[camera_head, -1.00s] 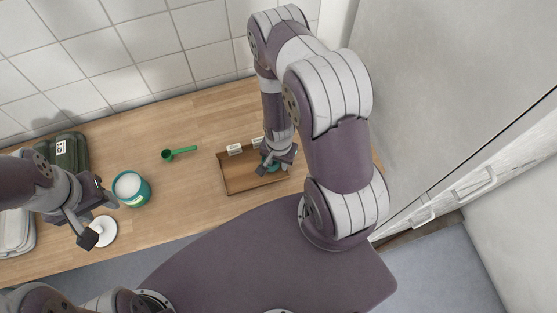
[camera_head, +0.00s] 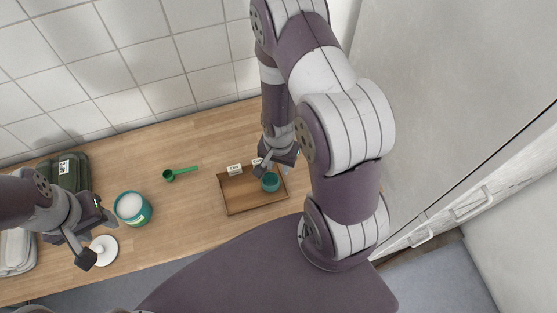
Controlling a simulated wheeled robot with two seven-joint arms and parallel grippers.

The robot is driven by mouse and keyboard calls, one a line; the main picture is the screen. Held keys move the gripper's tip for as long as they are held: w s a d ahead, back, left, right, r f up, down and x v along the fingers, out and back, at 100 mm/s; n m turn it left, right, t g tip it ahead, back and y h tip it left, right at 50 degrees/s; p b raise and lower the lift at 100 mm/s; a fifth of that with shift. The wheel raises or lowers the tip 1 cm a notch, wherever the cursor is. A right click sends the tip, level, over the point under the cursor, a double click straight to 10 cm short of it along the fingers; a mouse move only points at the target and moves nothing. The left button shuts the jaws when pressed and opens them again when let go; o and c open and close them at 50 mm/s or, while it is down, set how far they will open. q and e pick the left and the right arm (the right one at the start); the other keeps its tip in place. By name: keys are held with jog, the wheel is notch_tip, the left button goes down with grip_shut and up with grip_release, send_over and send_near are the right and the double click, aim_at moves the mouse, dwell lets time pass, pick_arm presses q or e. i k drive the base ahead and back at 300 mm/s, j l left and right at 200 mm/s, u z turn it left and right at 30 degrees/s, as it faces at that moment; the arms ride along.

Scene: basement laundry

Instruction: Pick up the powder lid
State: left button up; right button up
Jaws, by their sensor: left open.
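A white round lid (camera_head: 105,250) with a small knob lies flat on the counter at the left, in front of a teal tub (camera_head: 133,209) of white powder whose top is uncovered. My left gripper (camera_head: 94,240) is open at the lid's left side, partly overlapping it in the view. I cannot tell whether a finger touches the lid. My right gripper (camera_head: 275,165) is over the back right of a wooden tray (camera_head: 238,196), just behind a small teal cup (camera_head: 270,182). Its fingers point down, and its opening is hard to make out.
A green scoop (camera_head: 180,173) lies on the counter between the tub and the tray. A dark green container (camera_head: 72,172) and a clear-grey container (camera_head: 15,252) stand at the far left. Small white labels (camera_head: 235,170) stand at the tray's back edge. The counter between tub and tray is mostly clear.

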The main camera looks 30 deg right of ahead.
aim_at(106, 246)
jog(key=u, duration=1.3)
